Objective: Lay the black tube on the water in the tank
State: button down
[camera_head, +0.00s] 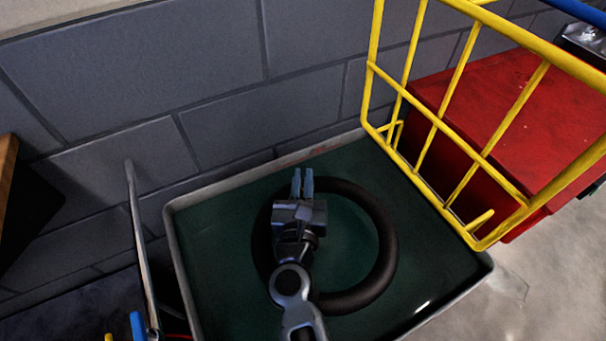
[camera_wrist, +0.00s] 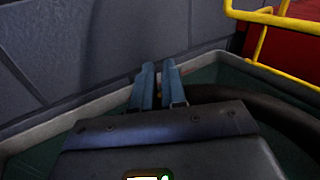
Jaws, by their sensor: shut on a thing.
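The black tube (camera_head: 386,245) is a ring seen over the dark green water (camera_head: 225,265) in the tank (camera_head: 235,182). My gripper (camera_head: 302,180) is shut on the tube's far left part, and my arm crosses its left side. In the wrist view, the blue fingers (camera_wrist: 159,85) are close together, and the tube (camera_wrist: 275,108) runs from them to the right. The tube looks roughly level and inside the tank's rim. I cannot tell whether it touches the water or hangs just above it.
A yellow wire basket (camera_head: 487,160) rises at the tank's right edge, with a red box (camera_head: 500,100) behind it. A grey block wall (camera_head: 130,75) stands close behind the tank. An upright metal bar (camera_head: 140,240) is at the left.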

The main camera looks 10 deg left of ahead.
jog(key=shift+f+b, duration=1.5)
jog(key=shift+f, duration=1.25)
jog(key=c, duration=1.1)
grip_release()
jog(key=shift+s, duration=0.15)
jog(key=shift+s+a, duration=0.1)
jog(key=shift+s, duration=0.35)
jog(key=s+b, duration=0.1)
jog(key=s, duration=0.5)
jog(key=shift+s+d, duration=0.3)
jog(key=shift+s, duration=0.05)
